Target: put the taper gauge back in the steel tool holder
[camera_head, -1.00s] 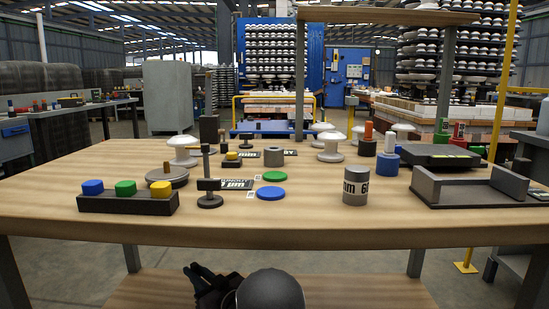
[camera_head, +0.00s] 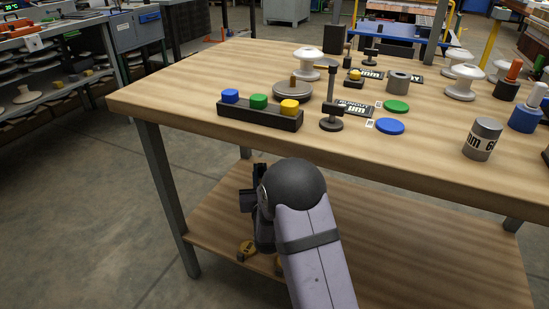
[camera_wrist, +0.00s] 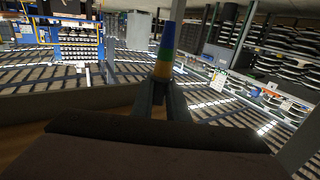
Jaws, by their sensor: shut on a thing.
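The taper gauge (camera_wrist: 164,52) shows in the wrist view as a slim tapered piece with blue, green and yellow bands. My gripper (camera_wrist: 160,92) is shut on it near the yellow band. In the head view my gripper (camera_head: 252,200) is low, in front of the bench's front edge and above the lower shelf; the gauge cannot be made out there.
On the bench (camera_head: 180,90), a block with blue, green and yellow buttons (camera_head: 258,115) and a black stand (camera_head: 331,110) are near the front edge. A printed grey cylinder (camera_head: 482,139) stands right.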

